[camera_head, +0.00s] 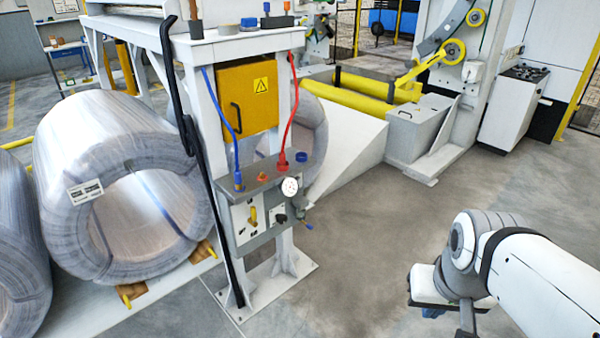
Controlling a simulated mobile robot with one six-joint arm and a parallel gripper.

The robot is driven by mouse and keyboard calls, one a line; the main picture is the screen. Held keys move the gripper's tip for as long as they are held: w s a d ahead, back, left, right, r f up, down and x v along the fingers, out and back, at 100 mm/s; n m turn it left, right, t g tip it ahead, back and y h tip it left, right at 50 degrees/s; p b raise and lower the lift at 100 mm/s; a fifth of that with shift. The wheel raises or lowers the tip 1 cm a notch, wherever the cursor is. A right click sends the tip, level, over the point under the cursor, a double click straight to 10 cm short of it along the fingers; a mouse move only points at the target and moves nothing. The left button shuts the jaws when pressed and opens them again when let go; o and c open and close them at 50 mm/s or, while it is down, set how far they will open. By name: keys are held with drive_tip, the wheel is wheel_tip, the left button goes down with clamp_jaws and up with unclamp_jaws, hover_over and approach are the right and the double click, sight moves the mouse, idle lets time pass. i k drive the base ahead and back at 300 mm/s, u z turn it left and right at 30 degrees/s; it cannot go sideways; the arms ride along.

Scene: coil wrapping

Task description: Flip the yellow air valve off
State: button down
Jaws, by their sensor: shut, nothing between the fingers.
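The yellow air valve (252,217) is a small yellow handle on the light front panel of a grey control box (262,228). The box is mounted on a white frame left of the middle. The handle looks roughly upright. My gripper (432,311) is low at the right, at the end of my white and grey arm. It is well apart from the valve, to its right and lower in the picture. It is shut and empty. Its fingertips are small and partly hidden by the wrist.
Blue and red hoses (290,110) run down to the box. A black bar (190,140) leans along the frame's left side. Large wrapped coils (120,180) lie at the left. A yellow cabinet (247,97) hangs above the box. Open floor (365,240) lies between my arm and the panel.

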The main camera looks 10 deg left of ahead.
sight(252, 220)
drive_tip(key=u, duration=0.4)
drive_tip(key=i, duration=0.95)
drive_tip(key=u, duration=0.75)
